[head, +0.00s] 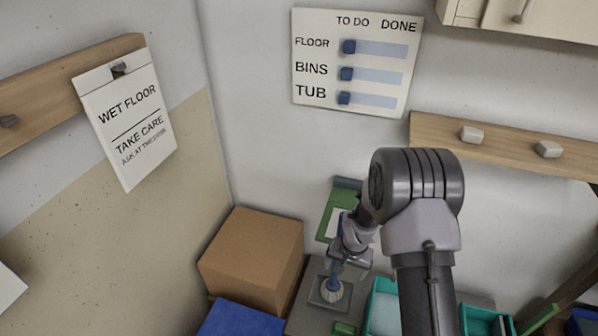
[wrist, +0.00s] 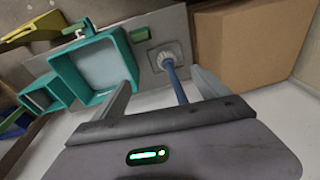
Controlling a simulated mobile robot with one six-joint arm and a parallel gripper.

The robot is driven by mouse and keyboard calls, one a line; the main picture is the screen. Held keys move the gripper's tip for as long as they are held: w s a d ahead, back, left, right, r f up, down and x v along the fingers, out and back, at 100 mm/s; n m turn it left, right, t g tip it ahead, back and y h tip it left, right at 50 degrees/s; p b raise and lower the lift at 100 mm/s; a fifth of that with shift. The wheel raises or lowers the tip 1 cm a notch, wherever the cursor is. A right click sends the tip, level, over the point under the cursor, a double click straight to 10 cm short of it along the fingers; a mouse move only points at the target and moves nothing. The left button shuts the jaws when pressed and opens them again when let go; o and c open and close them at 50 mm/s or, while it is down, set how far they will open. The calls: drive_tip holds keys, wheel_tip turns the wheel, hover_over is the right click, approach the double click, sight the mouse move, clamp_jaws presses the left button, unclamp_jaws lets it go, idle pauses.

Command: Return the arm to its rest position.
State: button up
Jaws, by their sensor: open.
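My arm reaches down and away in the head view, with my gripper (head: 350,260) low near the middle. In the wrist view my gripper (wrist: 164,84) is open, its two grey fingers apart. A brush with a blue handle (wrist: 178,88) and pale bristles (wrist: 168,57) shows between the fingers, with space on both sides of the handle. In the head view its bristles (head: 332,290) are down at a grey square plate, and the handle rises beside my gripper. I cannot tell how deep the handle sits between the fingers.
A cardboard box (head: 252,262) stands left of my gripper, with a blue surface (head: 240,320) in front. A teal bin (head: 376,312) is to the right. A green clipboard-like thing (head: 328,222) is behind. The wall carries a TO DO board (head: 350,100) and a peg rail (head: 505,146).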

drive_tip(key=s+a+r+t, duration=0.1)
drive_tip(key=s+r, duration=0.3)
drive_tip(key=r, duration=0.9)
drive_tip(key=s+r+t, duration=0.1)
drive_tip(key=s+r, duration=0.3)
drive_tip(key=r, duration=0.9)
drive_tip(key=s+a+r, duration=0.1)
drive_tip(key=s+r, duration=0.2)
drive_tip(key=s, duration=0.3)
drive_tip(key=s+r+t+y, duration=0.1)
drive_tip(key=s+r, duration=0.2)
drive_tip(key=s, duration=0.4)
drive_tip(key=s+a+r+t+b, duration=0.1)
drive_tip(key=s+r, duration=0.2)
drive_tip(key=s, duration=0.3)
drive_tip(key=shift+s+a+y, duration=0.3)
drive_tip(key=shift+a+y, duration=0.05)
drive_tip(key=shift+y, duration=0.05)
drive_tip(key=shift+r, duration=0.1)
